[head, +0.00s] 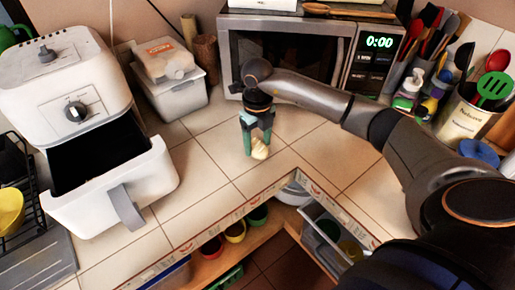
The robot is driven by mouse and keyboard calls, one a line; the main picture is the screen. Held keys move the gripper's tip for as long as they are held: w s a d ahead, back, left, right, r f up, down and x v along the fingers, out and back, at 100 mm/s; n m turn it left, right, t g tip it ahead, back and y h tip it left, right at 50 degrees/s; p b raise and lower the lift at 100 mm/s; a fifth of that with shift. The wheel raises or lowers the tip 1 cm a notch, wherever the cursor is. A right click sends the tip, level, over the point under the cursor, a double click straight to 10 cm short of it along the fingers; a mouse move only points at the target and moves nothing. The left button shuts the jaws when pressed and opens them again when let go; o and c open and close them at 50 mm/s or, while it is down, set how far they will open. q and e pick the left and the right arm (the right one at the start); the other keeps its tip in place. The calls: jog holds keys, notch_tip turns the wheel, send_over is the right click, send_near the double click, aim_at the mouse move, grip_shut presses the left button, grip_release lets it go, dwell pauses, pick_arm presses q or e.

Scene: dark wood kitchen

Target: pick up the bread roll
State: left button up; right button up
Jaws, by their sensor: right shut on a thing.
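The bread roll (260,149) is a small pale, cream-coloured lump near the front edge of the tiled counter (211,149). My right gripper (257,146) points down at it, with the green-tipped fingers on either side, and is shut on the roll. Part of the roll is hidden by the fingers. Whether the roll touches the counter or is slightly above it, I cannot tell. My left gripper is not in view.
A white air fryer (65,80) with its drawer (160,175) pulled out stands at the left. A plastic bin (176,100) and a microwave (290,48) stand behind. Utensil pots (463,121) are at the right. Open shelves (262,240) with bowls lie below the counter edge.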

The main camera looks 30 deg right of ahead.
aim_at(257, 143)
jog(key=c, duration=0.5)
jog(key=shift+o, duration=0.2)
jog(key=shift+r, duration=0.15)
jog(key=shift+r, duration=0.25)
notch_tip(257, 143, up, 3)
jog(key=shift+f+b, duration=0.2)
jog(key=shift+b, duration=0.4)
jog(key=s+a+r, duration=0.6)
jog(key=s+r, duration=0.3)
jog(key=s, duration=0.3)
jog(key=shift+s+r+b, duration=0.3)
jog(key=shift+b, duration=0.1)
